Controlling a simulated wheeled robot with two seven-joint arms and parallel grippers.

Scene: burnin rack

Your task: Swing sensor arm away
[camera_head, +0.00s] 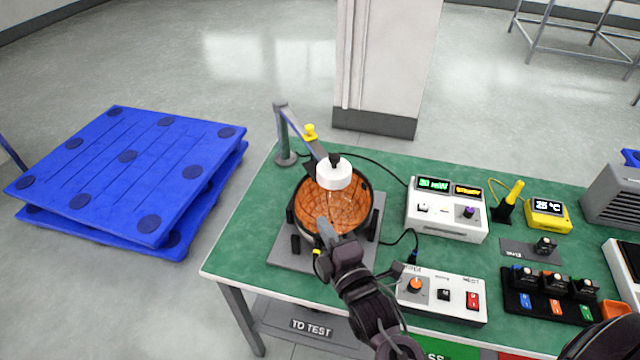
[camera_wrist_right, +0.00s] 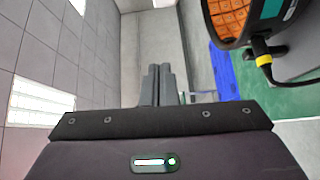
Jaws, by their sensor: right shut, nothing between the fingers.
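The sensor arm (camera_head: 301,127) rises from a grey post at the back left of the green table. It has a yellow knob (camera_head: 310,131) and reaches over a round device with an orange inner face (camera_head: 350,208). Its white sensor head (camera_head: 334,174) hangs over the back of that face. My right gripper (camera_head: 324,228) is in front of the device, below the sensor head in the picture, shut and empty. Its closed fingers also show in the right wrist view (camera_wrist_right: 157,85). Whether it touches the device cannot be told. My left gripper is not in view.
A white meter box (camera_head: 447,212) and a white control box (camera_head: 442,293) stand right of the device. A yellow thermometer (camera_head: 547,214) and a black tray of small modules (camera_head: 548,305) are farther right. Blue pallets (camera_head: 126,176) lie on the floor at left. Cables cross the table.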

